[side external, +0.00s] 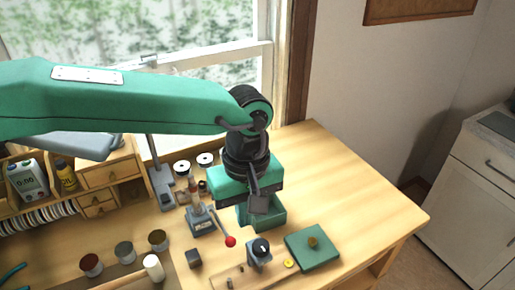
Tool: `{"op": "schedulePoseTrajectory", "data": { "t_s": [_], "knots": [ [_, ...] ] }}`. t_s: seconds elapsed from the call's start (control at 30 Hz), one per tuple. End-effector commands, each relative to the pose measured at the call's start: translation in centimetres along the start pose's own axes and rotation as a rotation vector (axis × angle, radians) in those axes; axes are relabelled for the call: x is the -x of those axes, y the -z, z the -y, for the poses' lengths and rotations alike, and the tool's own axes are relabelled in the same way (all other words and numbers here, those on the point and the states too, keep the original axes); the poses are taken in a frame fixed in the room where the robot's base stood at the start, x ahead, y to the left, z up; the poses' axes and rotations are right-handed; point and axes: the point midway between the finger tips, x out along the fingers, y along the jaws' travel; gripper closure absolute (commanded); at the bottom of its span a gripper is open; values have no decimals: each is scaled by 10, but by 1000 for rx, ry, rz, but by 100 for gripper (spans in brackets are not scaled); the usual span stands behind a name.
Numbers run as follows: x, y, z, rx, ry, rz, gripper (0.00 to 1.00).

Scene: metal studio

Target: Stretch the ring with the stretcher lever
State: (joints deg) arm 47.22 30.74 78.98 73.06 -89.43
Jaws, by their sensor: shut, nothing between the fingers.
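The ring stretcher (203,224) stands on the bench left of my gripper, with a grey base and an upright post. Its lever (222,226) slopes down to the right and ends in a red ball (231,241). My gripper (260,204) points down just right of the lever and is shut and empty. It appears apart from the red ball. The ring is not clear: a reddish-brown band shows on the stretcher's post, and a small yellow round piece (289,264) lies at the front, but I cannot tell whether either is the ring.
A dark-topped stand (259,252) and a dark cube (194,258) are near the front. The right side of the bench (365,205) is clear.

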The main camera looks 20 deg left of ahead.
Motion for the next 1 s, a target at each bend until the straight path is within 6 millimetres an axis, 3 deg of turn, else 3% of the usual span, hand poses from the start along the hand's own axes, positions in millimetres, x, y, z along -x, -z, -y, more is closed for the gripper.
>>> {"op": "schedulePoseTrajectory", "data": {
  "t_s": [0.03, 0.2, 0.63, 1.0],
  "knots": [
    [0, 0, 0, 0, 0, 0, 100],
    [-5, 6, -1, 4, 9, 1, 70],
    [-68, 77, -7, 25, 130, 26, 70],
    [-78, 84, -6, 24, 143, 30, 70]
  ]
}}
